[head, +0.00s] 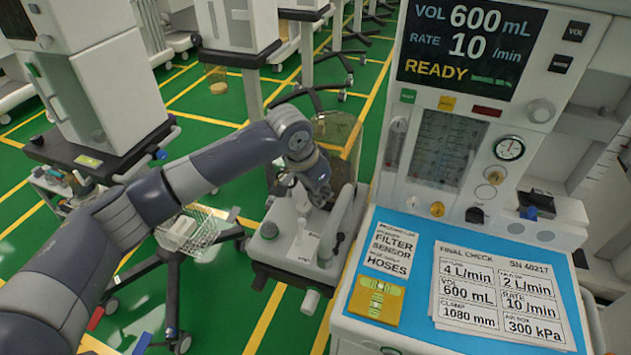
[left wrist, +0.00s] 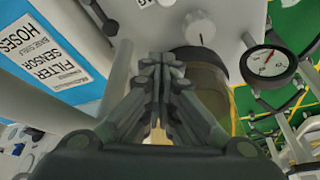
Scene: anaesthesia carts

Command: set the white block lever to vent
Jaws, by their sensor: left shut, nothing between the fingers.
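A white block (head: 268,251) sits low beside the cart, left of its blue work surface. It carries a dark round knob (head: 269,230) and a pale label plate (head: 303,246). My left gripper (head: 321,196) is above the back of this block, pointing down, shut and empty. In the left wrist view the shut fingers (left wrist: 160,72) are in front of a canister (left wrist: 205,85) with tan contents. A white knob (left wrist: 200,28) and a round gauge (left wrist: 267,62) show beyond them. I cannot make out the lever or its setting clearly. My right gripper is not in view.
The blue work surface (head: 398,232) holds cards and a yellow piece (head: 375,300). A pale upright tube (head: 339,222) stands close right of my left gripper. A wire basket (head: 190,232) is to the left. Other carts stand behind on the green floor.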

